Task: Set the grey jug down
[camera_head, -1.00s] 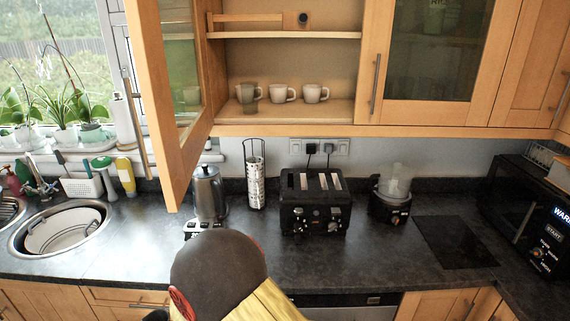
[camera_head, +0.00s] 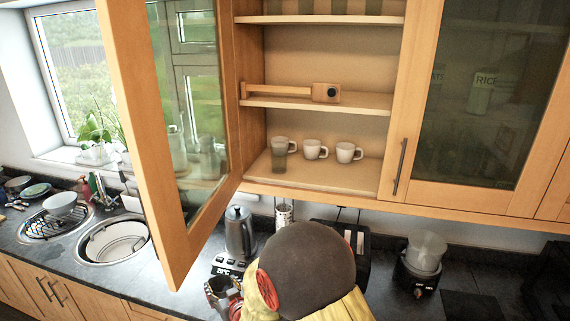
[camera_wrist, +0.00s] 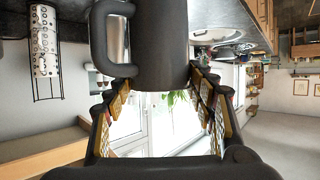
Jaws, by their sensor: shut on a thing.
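The grey jug (camera_wrist: 160,45) is dark and fills the upper middle of the wrist view, its handle on the left. My gripper (camera_wrist: 163,82) has its fingers on both sides of the jug and is shut on it. In the head view my gripper (camera_head: 222,291) shows small at the lower middle, left of my arm, in front of the kettle. The jug is hard to pick out there. I cannot tell whether its base touches the dark worktop (camera_head: 180,298).
The kettle (camera_head: 238,232) stands behind my gripper. The open cabinet door (camera_head: 150,130) hangs above left. White mugs (camera_head: 314,149) and a greenish tumbler (camera_head: 279,157) stand on the cabinet shelf. A round sink (camera_head: 117,240) is left. The toaster (camera_head: 352,238) is partly hidden by my arm.

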